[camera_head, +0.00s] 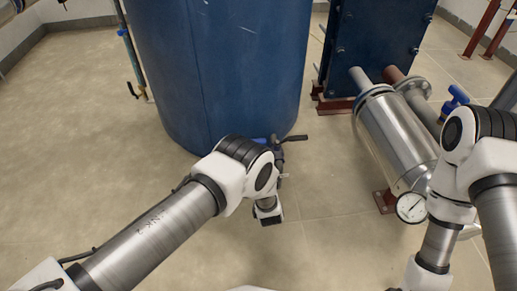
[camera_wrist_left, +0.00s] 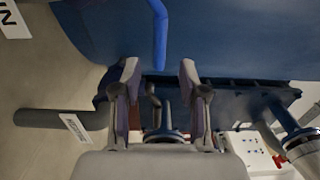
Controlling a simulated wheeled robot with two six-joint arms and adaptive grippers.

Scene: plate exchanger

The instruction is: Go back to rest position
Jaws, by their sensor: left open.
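In the left wrist view my left gripper (camera_wrist_left: 159,78) is open, its two fingers apart, with no object clearly held between them. In the head view my left arm reaches in from the left, its wrist in front of the lower part of the large blue tank (camera_head: 220,70). The gripper's fingers are hard to make out there. My right arm comes in at the right edge, in front of the steel cylinder; its gripper is not visible.
A steel cylinder with a round gauge (camera_head: 411,207) stands right of centre. Behind it is a dark blue plate exchanger (camera_head: 372,45) on red feet. A blue handle (camera_wrist_left: 160,35) and a tagged dark pipe (camera_wrist_left: 50,119) are close to my left gripper. Floor at left is clear.

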